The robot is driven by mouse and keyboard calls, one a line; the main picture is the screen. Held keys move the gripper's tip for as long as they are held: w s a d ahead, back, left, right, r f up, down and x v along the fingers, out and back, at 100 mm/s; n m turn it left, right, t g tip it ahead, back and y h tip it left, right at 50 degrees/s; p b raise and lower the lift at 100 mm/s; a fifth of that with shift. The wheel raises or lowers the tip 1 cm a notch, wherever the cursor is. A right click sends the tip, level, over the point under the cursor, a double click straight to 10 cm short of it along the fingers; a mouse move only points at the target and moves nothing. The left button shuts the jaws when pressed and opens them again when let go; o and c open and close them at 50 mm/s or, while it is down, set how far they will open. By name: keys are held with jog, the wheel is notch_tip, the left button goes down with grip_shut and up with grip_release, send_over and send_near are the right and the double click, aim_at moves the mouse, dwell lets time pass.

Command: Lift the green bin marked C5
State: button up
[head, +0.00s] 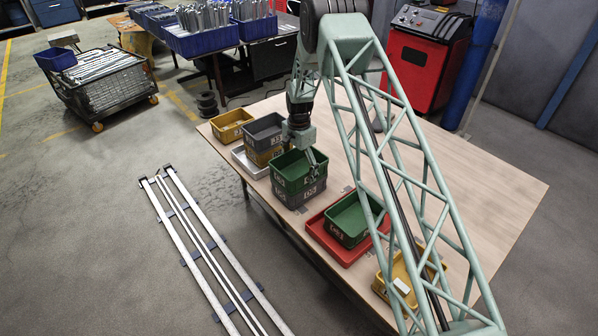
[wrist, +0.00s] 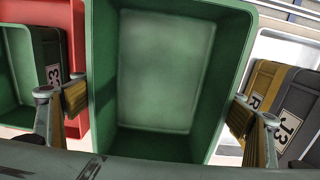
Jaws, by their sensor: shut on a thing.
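A green bin (head: 293,173) sits on or just above a grey bin (head: 303,194) on the wooden table. I cannot tell whether there is a gap between them. In the wrist view the green bin (wrist: 165,70) looks empty and fills the middle. My gripper (head: 311,164) is shut on it, with one finger pad against the left outer wall and one against the right in the wrist view (wrist: 158,105). The mark on this bin cannot be read.
Another green bin (head: 352,217) stands on a red tray (head: 317,228) to the right. A grey bin (head: 264,131) on a yellow bin (head: 262,157) stands close on the left. Another yellow bin (head: 231,124) is behind, one (head: 408,291) at front right. The table's right side is clear.

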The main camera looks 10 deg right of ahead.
aim_at(299, 175)
jog(key=shift+r, duration=1.6)
jog(key=s+d+r+b, duration=0.1)
jog(key=s+b, duration=0.1)
jog(key=s, duration=1.4)
jog(key=shift+d+r, duration=0.2)
jog(key=shift+d, duration=0.2)
